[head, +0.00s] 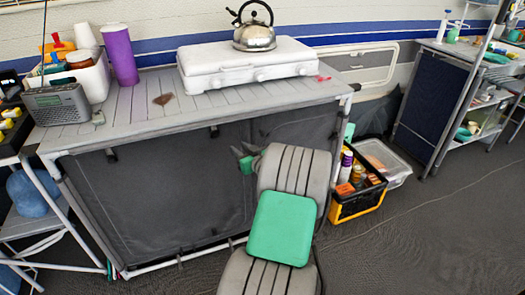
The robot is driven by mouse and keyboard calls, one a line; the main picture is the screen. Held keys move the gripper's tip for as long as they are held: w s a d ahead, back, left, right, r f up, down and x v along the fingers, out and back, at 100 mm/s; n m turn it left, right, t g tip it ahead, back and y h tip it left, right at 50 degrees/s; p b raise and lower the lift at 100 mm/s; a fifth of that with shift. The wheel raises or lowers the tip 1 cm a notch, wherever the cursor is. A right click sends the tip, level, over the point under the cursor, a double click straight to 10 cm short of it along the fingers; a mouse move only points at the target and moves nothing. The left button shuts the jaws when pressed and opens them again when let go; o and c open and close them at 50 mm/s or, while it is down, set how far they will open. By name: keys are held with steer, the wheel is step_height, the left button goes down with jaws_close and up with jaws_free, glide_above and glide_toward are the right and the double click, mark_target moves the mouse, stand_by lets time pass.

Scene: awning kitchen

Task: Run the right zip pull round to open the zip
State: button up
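The grey fabric front (160,195) of the camp kitchen unit hangs below its slatted top, closed across the width I can see. Small dark tabs show near its upper edge, one at the left (111,154) and one near the middle (214,131). I cannot tell whether either is a zip pull, and the zip line is too fine to make out. My gripper (245,155) is in front of the fabric, right of the middle. Its dark fingers and a green part show, but my arm hides the rest. I cannot tell whether it touches the fabric or holds anything.
A white stove (247,68) with a kettle (254,30) stands on the top. A radio (58,104) and purple cup (119,55) are at the left. A black and yellow crate (359,207) and clear box (388,160) stand right of the unit. Floor at the right is clear.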

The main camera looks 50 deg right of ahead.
mark_target(263, 137)
steer(key=s+d+f+m+h, duration=0.15)
steer(key=s+d+h, duration=0.25)
steer(key=s+d, duration=0.4)
steer(key=shift+m, duration=0.45)
steer(key=x, duration=0.5)
steer(key=b+x, duration=0.1)
steer(key=x, duration=0.1)
steer(key=shift+w+r, duration=0.3)
steer(key=shift+w, duration=0.1)
steer(key=shift+w+d, duration=0.2)
steer(key=shift+w, duration=0.05)
steer(key=shift+c, duration=0.3)
jaws_close()
